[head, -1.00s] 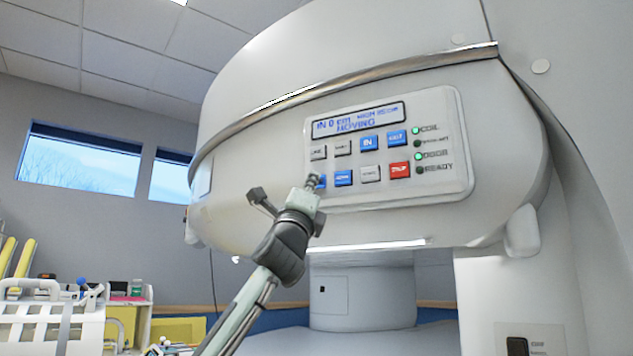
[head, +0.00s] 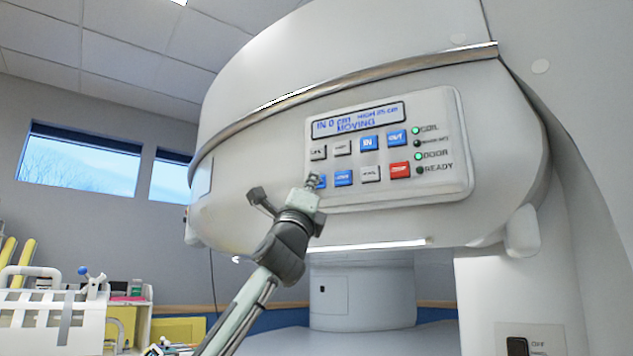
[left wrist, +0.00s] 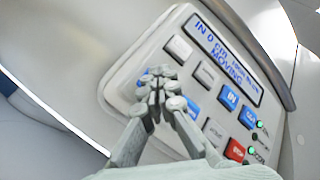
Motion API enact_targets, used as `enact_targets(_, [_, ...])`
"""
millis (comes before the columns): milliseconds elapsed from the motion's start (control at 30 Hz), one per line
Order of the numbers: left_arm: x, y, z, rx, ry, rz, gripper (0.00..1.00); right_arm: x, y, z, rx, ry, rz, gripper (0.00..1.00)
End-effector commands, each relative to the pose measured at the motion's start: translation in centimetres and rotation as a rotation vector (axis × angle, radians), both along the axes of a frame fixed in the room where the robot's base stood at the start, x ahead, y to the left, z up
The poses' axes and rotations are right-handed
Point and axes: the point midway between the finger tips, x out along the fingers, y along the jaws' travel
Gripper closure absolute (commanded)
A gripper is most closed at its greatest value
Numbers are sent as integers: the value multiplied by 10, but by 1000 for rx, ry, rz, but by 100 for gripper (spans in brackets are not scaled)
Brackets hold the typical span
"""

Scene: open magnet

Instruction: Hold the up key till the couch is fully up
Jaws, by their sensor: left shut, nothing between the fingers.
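The control panel (head: 388,150) is on the curved white magnet housing. Its display (head: 357,120) reads "IN 0 cm", a partly blurred "HIGH" figure and "MOVING". My left gripper (head: 313,181) is shut and empty, its fingertips at the leftmost blue key (head: 322,181) of the lower row, mostly covering it. In the left wrist view the closed fingertips (left wrist: 157,82) are over that blue key (left wrist: 146,79); the key's label is hidden. They look in contact, though the fingers hide the exact touch. Other keys include a blue IN key (head: 367,143) and a red key (head: 399,170). My right gripper is not in view.
The COIL lamp (head: 416,131) and DOOR lamp (head: 416,154) glow green; the READY lamp (head: 420,170) is dark. A white pedestal (head: 362,290) stands beneath the housing. A white cart-like rack (head: 45,315) and shelves with supplies are at lower left.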

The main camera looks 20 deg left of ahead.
Motion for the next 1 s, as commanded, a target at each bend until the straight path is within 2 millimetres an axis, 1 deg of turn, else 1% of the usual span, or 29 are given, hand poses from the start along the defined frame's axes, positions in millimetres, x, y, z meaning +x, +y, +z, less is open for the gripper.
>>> enact_targets(433, [0, 0, -1, 0, 2, 0, 100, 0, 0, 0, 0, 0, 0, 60])
enact_targets(800, [-16, 4, -1, 0, 2, 1, 100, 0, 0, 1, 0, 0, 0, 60])
enact_targets(1000, [-18, 4, -1, 1, 1, 0, 100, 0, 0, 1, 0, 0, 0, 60])
